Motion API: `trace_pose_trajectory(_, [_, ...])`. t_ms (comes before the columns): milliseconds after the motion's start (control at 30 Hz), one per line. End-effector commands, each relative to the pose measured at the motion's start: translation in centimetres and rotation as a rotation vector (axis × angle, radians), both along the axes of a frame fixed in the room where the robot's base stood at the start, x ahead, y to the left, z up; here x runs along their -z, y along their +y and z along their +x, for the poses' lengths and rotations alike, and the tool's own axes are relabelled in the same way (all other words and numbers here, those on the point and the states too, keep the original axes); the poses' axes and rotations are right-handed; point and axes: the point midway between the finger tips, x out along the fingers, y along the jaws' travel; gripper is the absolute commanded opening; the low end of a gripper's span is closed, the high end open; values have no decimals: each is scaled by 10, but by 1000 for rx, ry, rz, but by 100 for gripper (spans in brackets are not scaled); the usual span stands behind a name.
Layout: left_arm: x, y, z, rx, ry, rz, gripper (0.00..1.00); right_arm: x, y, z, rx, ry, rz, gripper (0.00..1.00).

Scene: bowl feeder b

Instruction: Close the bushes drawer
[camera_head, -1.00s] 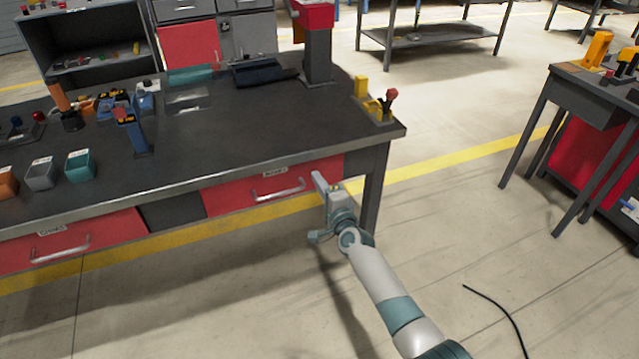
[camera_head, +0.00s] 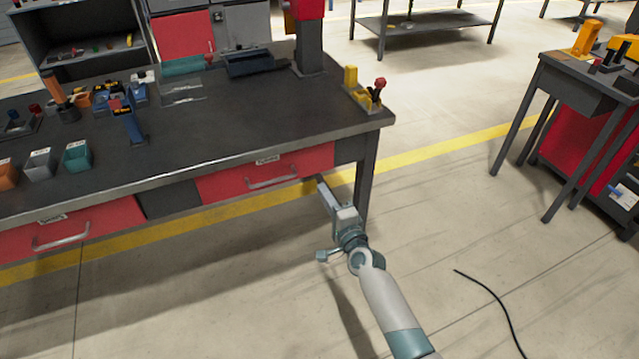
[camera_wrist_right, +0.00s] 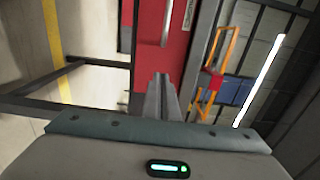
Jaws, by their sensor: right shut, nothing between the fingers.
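Two red drawers are set under the front edge of the workbench. The right one (camera_head: 225,186) has a silver handle and a small label; the left one (camera_head: 110,220) is similar. The lettering is too blurred to tell which is the bushes drawer. Both fronts look about flush with the bench. My right gripper (camera_head: 322,184) is shut and empty, just below and in front of the right drawer's right end. In the right wrist view the shut fingers (camera_wrist_right: 163,80) point towards a red drawer front (camera_wrist_right: 178,50) with a handle. My left gripper is out of view.
The workbench top (camera_head: 230,120) carries small bins, tools and a yellow fixture (camera_head: 362,95) at its right corner. A bench leg (camera_head: 366,180) stands close beside my right gripper. A second bench (camera_head: 570,90) is at the right. The floor between is open, with a black cable.

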Motion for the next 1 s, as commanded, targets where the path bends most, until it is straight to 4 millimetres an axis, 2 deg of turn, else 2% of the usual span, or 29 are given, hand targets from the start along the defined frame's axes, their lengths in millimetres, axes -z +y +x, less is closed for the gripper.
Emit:
trace_pose_trajectory(100, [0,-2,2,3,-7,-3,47,0,-5,-15,1,0,0,0])
trace_pose_trajectory(300, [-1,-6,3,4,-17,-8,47,0,-9,-26,1,0,-1,0])
trace_pose_trajectory(867, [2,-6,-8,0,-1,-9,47,0,-9,-27,0,0,-1,0])
trace_pose_trajectory(1000, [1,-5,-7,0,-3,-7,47,9,-10,-32,-1,10,-27,0])
